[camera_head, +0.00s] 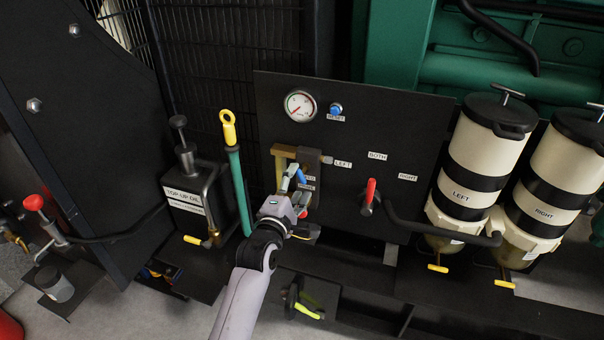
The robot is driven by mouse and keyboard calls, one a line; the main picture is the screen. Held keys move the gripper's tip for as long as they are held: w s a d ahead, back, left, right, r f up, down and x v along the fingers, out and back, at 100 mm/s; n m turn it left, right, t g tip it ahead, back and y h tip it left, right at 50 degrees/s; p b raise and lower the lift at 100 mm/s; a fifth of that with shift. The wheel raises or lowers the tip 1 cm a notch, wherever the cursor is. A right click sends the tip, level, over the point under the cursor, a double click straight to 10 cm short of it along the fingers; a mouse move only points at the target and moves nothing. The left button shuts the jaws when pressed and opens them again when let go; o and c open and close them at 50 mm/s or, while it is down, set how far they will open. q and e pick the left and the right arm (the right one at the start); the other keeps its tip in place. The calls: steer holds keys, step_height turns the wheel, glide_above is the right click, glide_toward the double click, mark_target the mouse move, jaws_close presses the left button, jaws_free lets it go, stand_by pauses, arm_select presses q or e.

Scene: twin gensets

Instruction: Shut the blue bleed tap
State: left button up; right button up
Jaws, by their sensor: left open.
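The blue bleed tap (301,175) shows as a small blue handle at a brass-coloured block (281,155) on the dark panel, below the gauge. Small labels beside it are partly covered. My left gripper (294,183) is open right at the tap, with its fingers on the near side and overlapping it in the picture. I cannot tell whether the fingers touch the handle. Part of the tap and its mounting is hidden behind the gripper. My right gripper is not in view.
A red lever (370,192) sits right of the tap, between LEFT, BOTH and RIGHT labels. A gauge (300,106) and blue reset button (336,109) are above. Two filters (478,160) stand right. A green dipstick tube (239,190) and top-up oil can (187,195) stand left.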

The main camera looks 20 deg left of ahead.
mark_target(300, 178)
arm_select(q)
steer(key=shift+w, duration=2.25)
steer(key=c, duration=1.1)
